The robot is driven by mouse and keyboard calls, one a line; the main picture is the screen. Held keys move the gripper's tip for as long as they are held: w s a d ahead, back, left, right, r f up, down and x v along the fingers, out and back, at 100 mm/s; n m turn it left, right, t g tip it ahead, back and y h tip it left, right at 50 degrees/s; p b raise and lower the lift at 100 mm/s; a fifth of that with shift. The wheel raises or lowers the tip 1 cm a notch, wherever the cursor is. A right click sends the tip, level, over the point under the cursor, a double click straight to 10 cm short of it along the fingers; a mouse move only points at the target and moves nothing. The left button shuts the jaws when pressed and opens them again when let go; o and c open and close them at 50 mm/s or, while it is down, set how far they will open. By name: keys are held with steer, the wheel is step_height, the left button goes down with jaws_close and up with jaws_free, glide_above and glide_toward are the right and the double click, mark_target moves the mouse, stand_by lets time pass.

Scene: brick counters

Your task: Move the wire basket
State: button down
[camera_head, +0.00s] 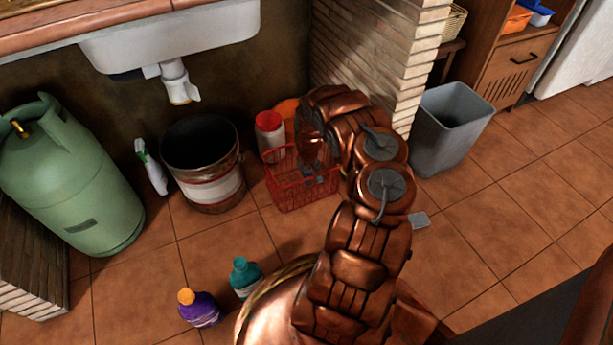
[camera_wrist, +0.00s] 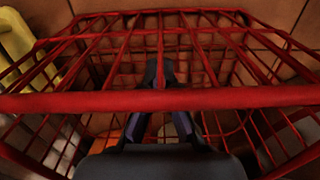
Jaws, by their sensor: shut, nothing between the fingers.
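The red wire basket (camera_head: 286,192) stands on the tiled floor under the sink, beside the brick pillar. My arm covers its right side in the head view. My gripper (camera_head: 318,181) is low at the basket, its dark fingers partly lost against the red wires. In the wrist view the basket's wires (camera_wrist: 60,104) fill the picture, and a thick red bar crosses in front of the gripper (camera_wrist: 165,72). The fingers are together with nothing held between them. I cannot tell whether the fingertips touch the wires.
A white container with a red lid (camera_head: 269,136) and an orange object (camera_head: 287,108) stand by the basket. A metal bucket (camera_head: 210,188) is left of it, a grey bin (camera_head: 450,135) right. Teal (camera_head: 244,277) and purple (camera_head: 199,309) bottles stand in front.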

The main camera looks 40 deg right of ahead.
steer(key=shift+s+a, duration=0.2)
steer(key=shift+s, duration=0.35)
steer(key=shift+s+a, duration=0.15)
steer(key=shift+s, duration=0.35)
steer(key=shift+r, duration=0.1)
